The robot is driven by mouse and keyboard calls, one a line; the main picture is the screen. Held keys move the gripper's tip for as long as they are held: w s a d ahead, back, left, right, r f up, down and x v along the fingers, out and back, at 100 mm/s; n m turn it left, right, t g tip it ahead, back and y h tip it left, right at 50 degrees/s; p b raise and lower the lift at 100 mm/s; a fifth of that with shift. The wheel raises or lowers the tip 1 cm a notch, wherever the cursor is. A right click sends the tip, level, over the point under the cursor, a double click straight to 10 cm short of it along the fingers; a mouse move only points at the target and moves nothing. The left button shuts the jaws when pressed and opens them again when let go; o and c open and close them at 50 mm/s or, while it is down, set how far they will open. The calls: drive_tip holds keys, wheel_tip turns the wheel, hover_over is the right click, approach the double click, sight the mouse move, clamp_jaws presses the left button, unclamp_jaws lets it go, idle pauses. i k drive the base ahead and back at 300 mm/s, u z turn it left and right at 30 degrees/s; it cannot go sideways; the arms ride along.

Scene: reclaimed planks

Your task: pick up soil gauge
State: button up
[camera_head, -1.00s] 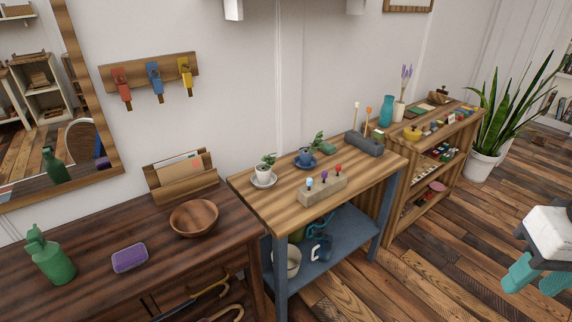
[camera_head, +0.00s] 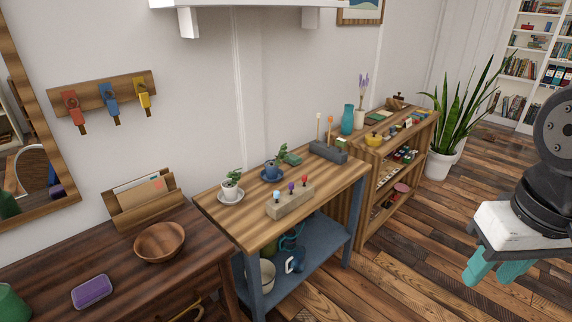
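A pale block (camera_head: 289,204) stands on the wooden top of the blue-legged bench (camera_head: 245,235). Three small stakes stick up from it: one with a light blue head (camera_head: 276,194), one purple (camera_head: 291,187) and one red (camera_head: 305,182). They look like soil gauges, but they are too small to read. My gripper (camera_head: 496,272) has teal fingers and hangs at the right over the floor, well away from the bench. Its fingers are apart with nothing seen between them.
A potted plant on a white saucer (camera_head: 231,197), a blue pot (camera_head: 272,171) and a dark grey holder (camera_head: 328,152) share the bench top. A wooden bowl (camera_head: 159,242) and purple sponge (camera_head: 92,291) lie on the left table. The shelf (camera_head: 362,205) stands right of the bench. Floor is clear in front.

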sight(341, 142)
drive_tip(key=z, duration=0.6)
drive_tip(key=i, duration=1.35)
drive_tip(key=u, duration=0.55)
drive_tip(key=i, duration=0.85)
drive_tip(key=u, duration=0.8)
